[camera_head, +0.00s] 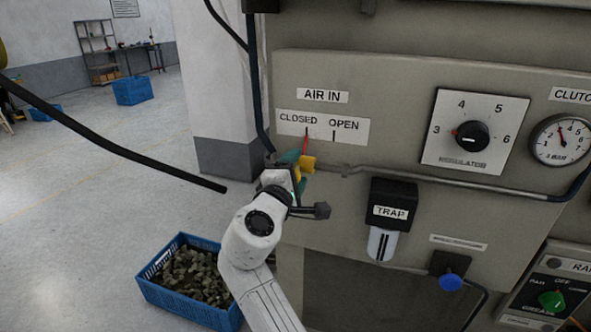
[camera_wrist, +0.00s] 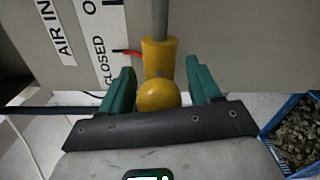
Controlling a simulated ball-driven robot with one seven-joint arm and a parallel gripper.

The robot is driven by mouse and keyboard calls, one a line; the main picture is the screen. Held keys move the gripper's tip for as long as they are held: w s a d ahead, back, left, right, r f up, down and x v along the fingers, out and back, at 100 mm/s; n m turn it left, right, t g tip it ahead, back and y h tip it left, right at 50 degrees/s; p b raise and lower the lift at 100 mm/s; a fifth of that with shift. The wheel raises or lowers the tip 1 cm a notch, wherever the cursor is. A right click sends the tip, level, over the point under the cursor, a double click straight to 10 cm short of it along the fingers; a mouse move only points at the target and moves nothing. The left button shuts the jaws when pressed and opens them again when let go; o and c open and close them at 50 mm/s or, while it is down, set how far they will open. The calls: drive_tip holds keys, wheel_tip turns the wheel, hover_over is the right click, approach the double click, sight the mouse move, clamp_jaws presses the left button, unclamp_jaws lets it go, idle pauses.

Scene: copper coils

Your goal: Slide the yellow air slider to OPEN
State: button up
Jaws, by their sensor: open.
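The yellow air slider (camera_head: 308,163) sits on a thin metal rail below the AIR IN label plate (camera_head: 352,128). Its red pointer (camera_head: 306,143) stands at the CLOSED mark, left of the OPEN mark. In the wrist view the slider (camera_wrist: 158,58) has a rounded yellow knob toward me. My gripper (camera_head: 295,164) is at the slider, and its green fingers stand open on both sides of the knob in the wrist view. A gap shows between the knob and each finger there. My gripper partly hides the slider in the head view.
The rail (camera_head: 420,176) runs right along the panel. A black TRAP unit (camera_head: 392,206) hangs below it, and a regulator dial (camera_head: 472,136) and gauge (camera_head: 560,140) are farther right. A dark hose (camera_head: 254,80) runs down the left edge. A blue crate (camera_head: 180,296) stands on the floor.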

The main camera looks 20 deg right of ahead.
clamp_jaws()
idle(0.6)
